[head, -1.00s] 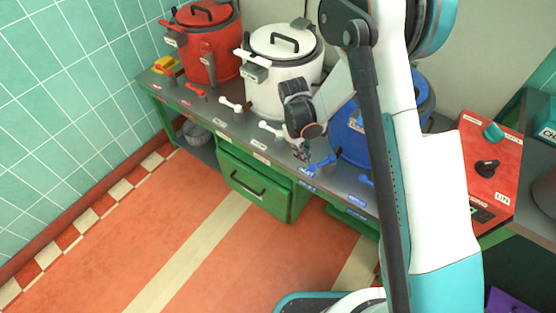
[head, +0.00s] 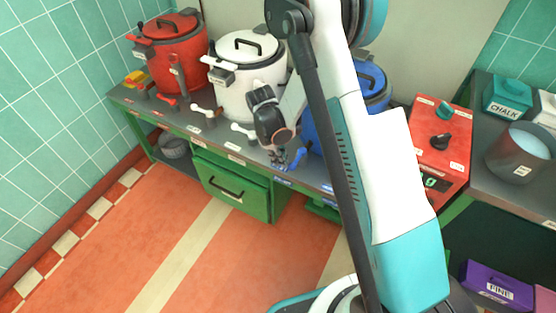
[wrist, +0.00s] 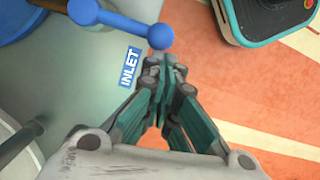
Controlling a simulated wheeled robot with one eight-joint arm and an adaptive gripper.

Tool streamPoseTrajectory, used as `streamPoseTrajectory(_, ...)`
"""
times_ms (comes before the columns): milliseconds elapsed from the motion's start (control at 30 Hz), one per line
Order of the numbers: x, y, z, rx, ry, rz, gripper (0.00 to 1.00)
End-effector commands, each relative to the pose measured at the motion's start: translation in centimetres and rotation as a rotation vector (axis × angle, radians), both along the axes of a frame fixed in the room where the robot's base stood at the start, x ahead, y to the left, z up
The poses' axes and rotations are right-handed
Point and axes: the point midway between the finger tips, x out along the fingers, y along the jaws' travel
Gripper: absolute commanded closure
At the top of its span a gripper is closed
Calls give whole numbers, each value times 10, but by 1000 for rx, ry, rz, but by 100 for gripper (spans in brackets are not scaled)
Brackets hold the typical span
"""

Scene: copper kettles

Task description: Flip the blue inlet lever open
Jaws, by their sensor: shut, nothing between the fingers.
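The blue inlet lever (head: 299,156) sits at the base of the blue kettle (head: 318,128) on the counter. In the wrist view its round knob (wrist: 160,36) is just beyond my fingertips, and its bar runs left to a second blue ball (wrist: 82,11). A blue INLET label (wrist: 130,67) lies on the counter beside it. My gripper (head: 279,164) is shut and empty, pointing down close to the left of the lever. In the wrist view my fingertips (wrist: 161,66) nearly meet the knob; I cannot tell if they touch. My arm hides much of the blue kettle.
White (head: 247,85) and red (head: 172,55) kettles with their own levers stand to the left. A red control panel (head: 441,150) and a grey pot (head: 521,152) are on the right. A green drawer (head: 232,187) is below the counter. Open floor lies in front.

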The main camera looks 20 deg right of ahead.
Motion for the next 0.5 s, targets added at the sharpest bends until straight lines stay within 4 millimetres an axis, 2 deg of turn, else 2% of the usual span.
streamPoseTrajectory(333, 0, 1, 4, 0, 0, 0, 100)
streamPoseTrajectory(500, 4, 5, 28, 0, 0, 0, 100)
